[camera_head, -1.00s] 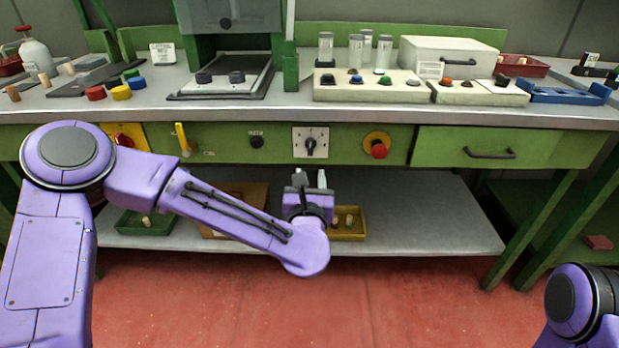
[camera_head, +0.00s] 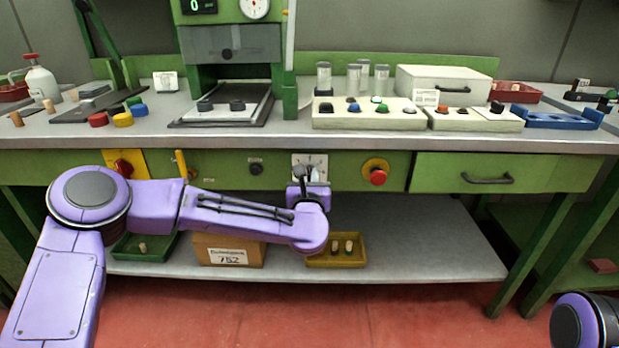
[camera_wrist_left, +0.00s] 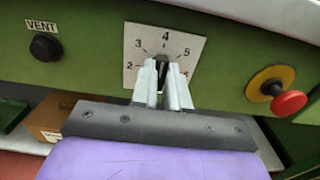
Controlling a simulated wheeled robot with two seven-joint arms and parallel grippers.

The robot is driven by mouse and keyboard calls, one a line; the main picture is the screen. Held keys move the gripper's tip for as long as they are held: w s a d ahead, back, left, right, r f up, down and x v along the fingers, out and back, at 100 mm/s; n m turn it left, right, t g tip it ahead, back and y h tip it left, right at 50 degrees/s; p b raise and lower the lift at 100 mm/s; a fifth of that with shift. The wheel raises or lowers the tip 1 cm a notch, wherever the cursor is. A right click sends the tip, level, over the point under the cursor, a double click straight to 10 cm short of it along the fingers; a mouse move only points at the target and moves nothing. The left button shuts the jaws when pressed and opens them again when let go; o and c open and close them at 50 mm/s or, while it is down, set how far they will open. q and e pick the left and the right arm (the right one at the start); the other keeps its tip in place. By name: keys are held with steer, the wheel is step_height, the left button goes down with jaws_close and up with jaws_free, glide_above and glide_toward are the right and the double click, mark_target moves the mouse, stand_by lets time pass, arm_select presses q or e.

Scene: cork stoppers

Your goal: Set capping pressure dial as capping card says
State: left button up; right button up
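The capping pressure dial is a dark knob (camera_wrist_left: 163,66) on a white plate (camera_wrist_left: 137,47) with numbers, of which 2, 3, 4 and 5 show; the plate also shows in the head view (camera_head: 298,157). My left gripper (camera_head: 307,174) is at the dial, its two pale fingers (camera_wrist_left: 162,72) close on either side of the knob and seemingly touching it. The fingers hide most of the knob, so its setting cannot be read. Small white cards stand on the bench at left (camera_head: 166,82) and by the white box (camera_head: 426,97); their text is too small to read. My right gripper is out of view.
A black VENT knob (camera_wrist_left: 44,47) is left of the dial. A red button on a yellow disc (camera_head: 377,177) is to its right. The press (camera_head: 229,45) stands above on the bench. Below are a carton (camera_head: 229,249) and a yellow tray (camera_head: 337,262) on the shelf.

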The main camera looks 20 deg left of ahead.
arm_select(q)
jaws_close()
steer(key=m+p, duration=0.1)
steer(key=m, duration=0.3)
steer(key=shift+d+m, duration=0.1)
steer(key=shift+m, duration=0.3)
steer(key=shift+d+f+m+p, duration=0.1)
steer(key=shift+m+p, duration=0.85)
steer(key=shift+m, duration=1.55)
steer(key=o, duration=0.7)
jaws_free()
steer(key=shift+c, duration=0.2)
steer(key=v, duration=1)
steer(key=shift+s, duration=0.25)
